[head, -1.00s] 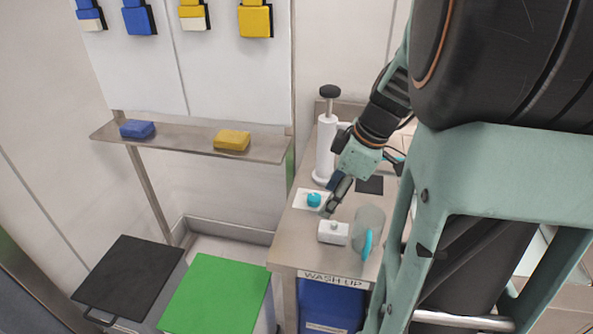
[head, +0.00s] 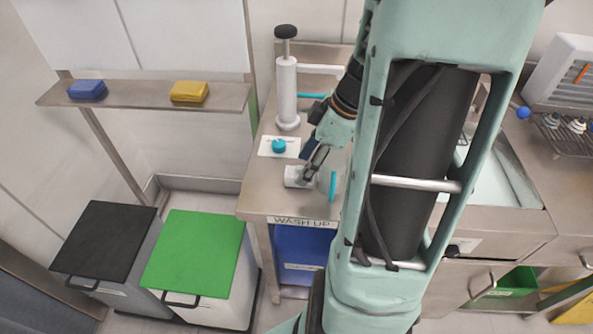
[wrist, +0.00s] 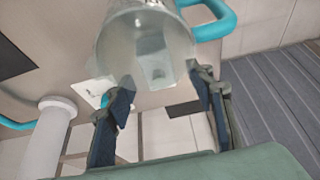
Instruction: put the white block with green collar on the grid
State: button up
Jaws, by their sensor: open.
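A pale shape shows through the jug, unclear. A wire grid (head: 562,138) with several small white pieces stands at the far right.
A white pump bottle (head: 287,95) and a teal piece (head: 278,146) on a white card stand behind the block. A sink (head: 500,185) lies right of my arm. A black-lidded bin (head: 105,240) and a green-lidded bin (head: 195,250) stand front left.

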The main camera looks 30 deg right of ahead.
aim_at(300, 171)
jog(key=shift+x, duration=1.95)
jog(key=shift+w+d, duration=0.1)
grip_shut()
jog(key=shift+r, duration=0.1)
